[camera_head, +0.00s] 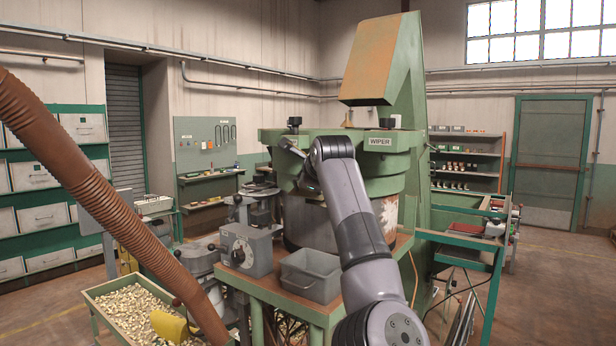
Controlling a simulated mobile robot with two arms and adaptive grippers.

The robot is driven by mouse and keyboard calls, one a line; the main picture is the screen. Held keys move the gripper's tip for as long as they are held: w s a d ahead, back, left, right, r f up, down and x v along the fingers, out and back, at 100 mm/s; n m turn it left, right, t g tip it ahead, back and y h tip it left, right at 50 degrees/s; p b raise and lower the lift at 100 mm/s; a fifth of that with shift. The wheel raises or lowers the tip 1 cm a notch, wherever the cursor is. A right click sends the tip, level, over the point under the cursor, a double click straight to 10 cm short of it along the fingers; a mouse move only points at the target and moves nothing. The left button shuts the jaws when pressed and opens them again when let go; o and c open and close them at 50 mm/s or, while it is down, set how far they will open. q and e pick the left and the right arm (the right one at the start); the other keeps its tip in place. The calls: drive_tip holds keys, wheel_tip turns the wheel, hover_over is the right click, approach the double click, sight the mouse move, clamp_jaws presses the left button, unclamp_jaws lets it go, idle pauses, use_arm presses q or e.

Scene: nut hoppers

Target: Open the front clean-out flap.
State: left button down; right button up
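A green machine with a round drum (299,210) stands in the middle and bears a WIPER label. I cannot clearly pick out the front clean-out flap; my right arm covers much of the drum's front. A worn, whitish and rusty patch (387,214) shows on the drum just right of the arm. My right arm rises from the bottom and bends at the height of the green rim. My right gripper (293,152) is small and partly hidden at the drum's upper left. Its fingers are too unclear to tell open from shut. My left gripper is not in view.
A grey bin (311,275) and a grey control box (246,249) sit on the green bench before the drum. A brown ribbed hose (105,200) crosses the left side above a tray of nuts (104,304) with a yellow scoop (172,327). Open floor shows at far right.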

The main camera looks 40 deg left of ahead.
use_arm(q)
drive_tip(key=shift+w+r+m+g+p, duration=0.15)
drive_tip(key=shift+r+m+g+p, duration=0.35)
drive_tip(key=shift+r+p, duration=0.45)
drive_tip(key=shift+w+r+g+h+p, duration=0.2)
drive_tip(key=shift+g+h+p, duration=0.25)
drive_tip(key=shift+p, duration=0.2)
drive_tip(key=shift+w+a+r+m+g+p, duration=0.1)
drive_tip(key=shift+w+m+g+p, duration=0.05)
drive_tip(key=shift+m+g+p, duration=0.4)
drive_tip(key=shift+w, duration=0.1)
use_arm(e)
drive_tip(key=r, duration=0.5)
drive_tip(key=shift+w+a+r, duration=0.15)
drive_tip(key=shift+w+r, duration=0.05)
